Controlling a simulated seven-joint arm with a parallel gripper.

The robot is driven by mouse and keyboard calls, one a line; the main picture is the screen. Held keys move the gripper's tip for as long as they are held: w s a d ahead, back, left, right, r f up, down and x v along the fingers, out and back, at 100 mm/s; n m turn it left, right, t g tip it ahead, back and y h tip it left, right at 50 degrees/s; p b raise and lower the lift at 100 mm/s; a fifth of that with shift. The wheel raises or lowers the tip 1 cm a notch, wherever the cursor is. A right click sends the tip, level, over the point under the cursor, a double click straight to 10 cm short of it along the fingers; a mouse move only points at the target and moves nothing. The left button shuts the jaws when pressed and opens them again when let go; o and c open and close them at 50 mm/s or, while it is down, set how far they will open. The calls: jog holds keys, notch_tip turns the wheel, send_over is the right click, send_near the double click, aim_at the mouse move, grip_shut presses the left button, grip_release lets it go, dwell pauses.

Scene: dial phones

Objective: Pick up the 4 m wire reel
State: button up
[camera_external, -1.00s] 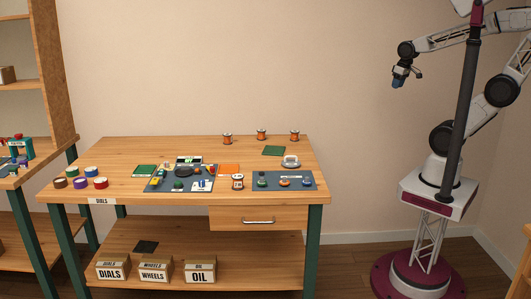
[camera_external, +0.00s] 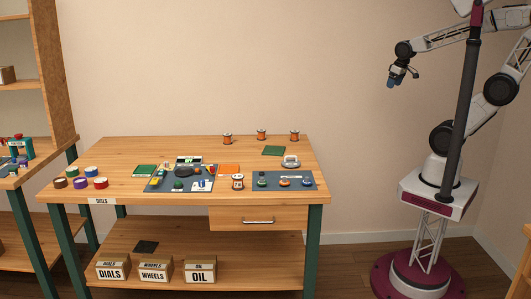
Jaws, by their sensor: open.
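Three reels of copper-orange wire stand upright along the back right of the workbench: a left reel (camera_external: 227,138), a middle reel (camera_external: 261,134) and a right reel (camera_external: 294,135). Their labels are too small to read, so I cannot tell which is the 4 m one. My gripper (camera_external: 394,82) is open and empty, high in the air to the right of the bench, well apart from the reels.
Labelled boxes (camera_external: 155,270) stand on the lower shelf. Air above the bench is clear.

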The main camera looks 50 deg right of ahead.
jog(key=w+a+n+t, duration=0.2)
jog(key=w, duration=0.9)
jog(key=w+a+n+t, duration=0.2)
jog(key=w+a+t, duration=0.1)
jog(key=w, duration=0.7)
jog(key=w+a+f+n+t+y, duration=0.1)
jog(key=w+a+f+n+y, duration=0.1)
jog(key=w+a, duration=0.4)
jog(key=w+a+f+n+t+y, duration=0.1)
jog(key=w+a+f+n, duration=0.25)
jog(key=w, duration=0.45)
jog(key=a+f+y, duration=0.2)
jog(key=f, duration=0.5)
jog(key=w+a+f+n+g+y, duration=0.1)
jog(key=a+f+y, duration=0.2)
jog(key=f, duration=0.4)
jog(key=w+a+f+n+g+y, duration=0.1)
jog(key=a+f+y, duration=0.2)
jog(key=f, duration=0.4)
jog(key=shift+w+a+f, duration=0.15)
jog(key=shift+w+a, duration=0.05)
jog(key=shift+w, duration=0.05)
jog(key=shift+s+a+f+g+y, duration=0.15)
jog(key=shift+s+f+g+y, duration=0.15)
jog(key=shift+f+y, duration=0.15)
jog(key=shift+w, duration=0.1)
